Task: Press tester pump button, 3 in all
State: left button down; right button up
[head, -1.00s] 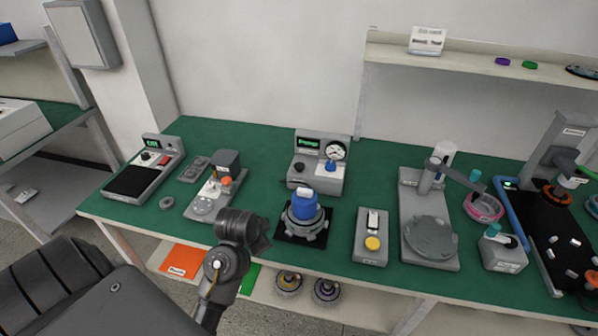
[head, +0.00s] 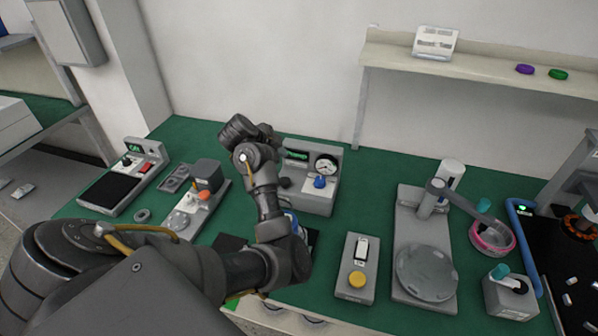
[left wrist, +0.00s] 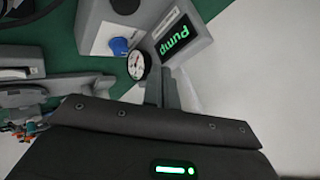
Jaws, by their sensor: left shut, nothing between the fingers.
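The tester (head: 318,198) is a grey box at the back middle of the green bench. It has a green-lit display, a round gauge (head: 327,164) and a blue knob (head: 320,182). A dark round button (head: 285,182) shows on its left side, partly beside my arm. My left gripper (head: 270,134) is shut and empty, above and left of the tester, apart from the button. My right gripper is out of view.
My left arm crosses the front of the bench and hides most of the hub motor on its black mat (head: 230,243). A box with a yellow button (head: 357,279) and a grey stand (head: 425,275) stand to the right. A shelf (head: 470,69) hangs at the back right.

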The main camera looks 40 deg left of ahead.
pick_arm(q)
jog(key=b, duration=0.6)
send_over(282, 182)
notch_tip(282, 182, down, 7)
jog(key=shift+s+f, duration=0.1)
jog(key=shift+f, duration=0.1)
jog(key=shift+f+b, duration=0.35)
jog(key=shift+f, duration=0.15)
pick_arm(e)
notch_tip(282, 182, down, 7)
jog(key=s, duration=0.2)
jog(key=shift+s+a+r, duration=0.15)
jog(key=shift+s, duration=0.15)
pick_arm(q)
jog(key=shift+r, duration=0.1)
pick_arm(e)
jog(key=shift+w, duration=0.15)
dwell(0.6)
pick_arm(q)
jog(key=shift+f+b, duration=0.45)
jog(key=shift+b, duration=0.15)
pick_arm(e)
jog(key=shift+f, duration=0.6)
